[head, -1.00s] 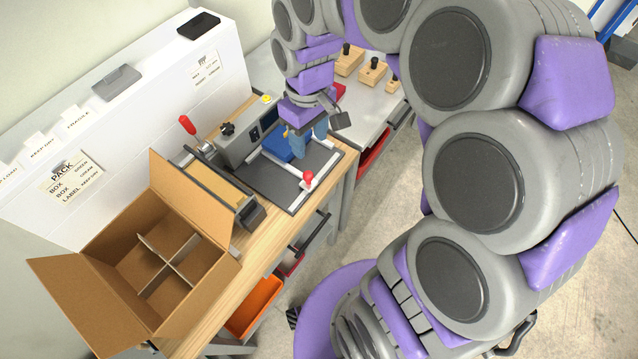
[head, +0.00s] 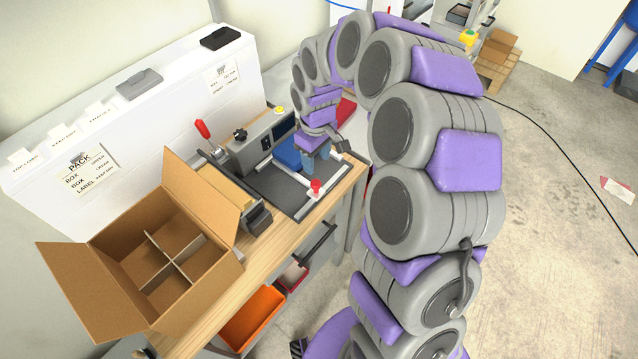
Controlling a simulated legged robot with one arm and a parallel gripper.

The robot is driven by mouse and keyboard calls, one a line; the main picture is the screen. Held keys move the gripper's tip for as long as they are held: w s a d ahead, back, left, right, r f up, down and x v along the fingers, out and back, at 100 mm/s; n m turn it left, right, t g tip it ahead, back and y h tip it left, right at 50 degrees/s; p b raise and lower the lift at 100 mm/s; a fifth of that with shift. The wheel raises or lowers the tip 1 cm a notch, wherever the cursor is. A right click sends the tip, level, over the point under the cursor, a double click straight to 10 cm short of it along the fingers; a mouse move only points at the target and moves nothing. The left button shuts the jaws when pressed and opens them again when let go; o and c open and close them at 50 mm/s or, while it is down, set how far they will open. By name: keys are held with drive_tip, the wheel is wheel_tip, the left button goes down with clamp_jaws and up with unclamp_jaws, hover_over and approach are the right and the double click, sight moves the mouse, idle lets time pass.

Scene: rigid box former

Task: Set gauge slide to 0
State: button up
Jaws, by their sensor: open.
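The box former's dark plate (head: 278,192) lies on the wooden bench, framed by pale rails. A red knob (head: 316,187) stands on the pale rail at its right side; I take this to be part of the gauge slide, and no scale marks are readable. A blue block (head: 287,154) sits at the back of the plate. My gripper (head: 316,168) points down over the plate's right part, just behind the red knob and right of the blue block. It is open. Its fingertips are small here, and I cannot tell whether they touch anything.
A grey control box (head: 262,141) stands behind the plate. A red-handled lever (head: 202,129) is left of it. An open divided cardboard box (head: 215,203) fills the bench's left front. An orange bin (head: 254,315) sits below the bench.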

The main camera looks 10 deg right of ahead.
sight(315, 181)
drive_tip(key=f, duration=0.2)
drive_tip(key=a+f, duration=0.1)
drive_tip(key=a+f+b, duration=0.1)
drive_tip(key=f, duration=0.1)
drive_tip(key=shift+a+f, duration=0.15)
drive_tip(key=shift+f, duration=0.2)
drive_tip(key=d+f, duration=0.2)
drive_tip(key=f, duration=0.1)
drive_tip(key=d+f+b, duration=0.1)
drive_tip(key=shift+f, duration=0.4)
drive_tip(key=shift+a, duration=1.25)
drive_tip(key=shift+c, duration=0.9)
drive_tip(key=shift+d, duration=0.85)
drive_tip(key=c, duration=0.4)
drive_tip(key=shift+a, duration=0.3)
clamp_jaws()
